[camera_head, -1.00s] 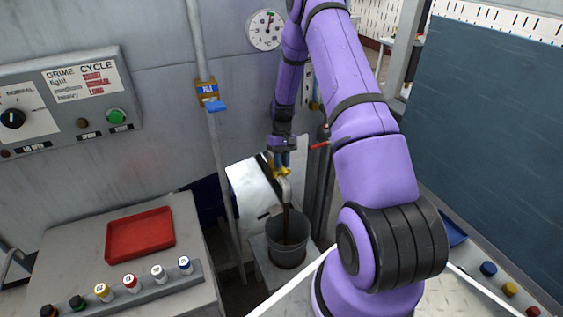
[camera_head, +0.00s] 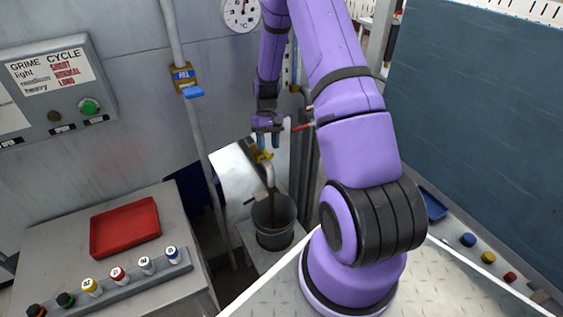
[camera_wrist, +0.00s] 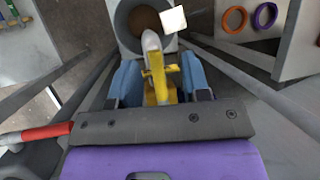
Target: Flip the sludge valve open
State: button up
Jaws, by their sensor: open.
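The sludge valve (camera_head: 264,157) is a small yellow fitting on a bent grey pipe above a dark bucket (camera_head: 258,228). In the wrist view the yellow valve (camera_wrist: 158,82) lies between the two blue fingers of my gripper (camera_wrist: 160,72), with visible gaps on both sides. My gripper (camera_head: 266,138) points down, open, just above the valve in the head view. A brown streak shows between the pipe mouth and the bucket, which holds brown matter. The lever's exact angle is hard to tell.
A red-handled lever (camera_head: 303,127) sticks out close to the right of my gripper; it shows in the wrist view (camera_wrist: 38,133). A blue-handled FILL valve (camera_head: 192,92) is on the left pipe. A table with a red tray (camera_head: 125,228) and several capped bottles stands left.

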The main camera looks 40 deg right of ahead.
jog(key=s+a+r, duration=0.1)
jog(key=s+a, duration=0.3)
jog(key=s, duration=0.7)
jog(key=shift+s+a, duration=0.15)
jog(key=a+r+n+t+h, duration=0.15)
jog(key=a+r, duration=0.25)
jog(key=r, duration=0.8)
jog(key=a+r+t+h, duration=0.1)
jog(key=a+r+t, duration=0.25)
jog(key=r, duration=0.75)
jog(key=s+a+r+n+t, duration=0.1)
jog(key=s+a+r+t, duration=0.3)
jog(key=s+r, duration=0.9)
jog(key=a+r, duration=0.1)
jog(key=a, duration=0.2)
jog(key=shift+s+a+r+h, duration=0.15)
jog(key=shift+r+h, duration=0.2)
jog(key=shift+r, duration=0.05)
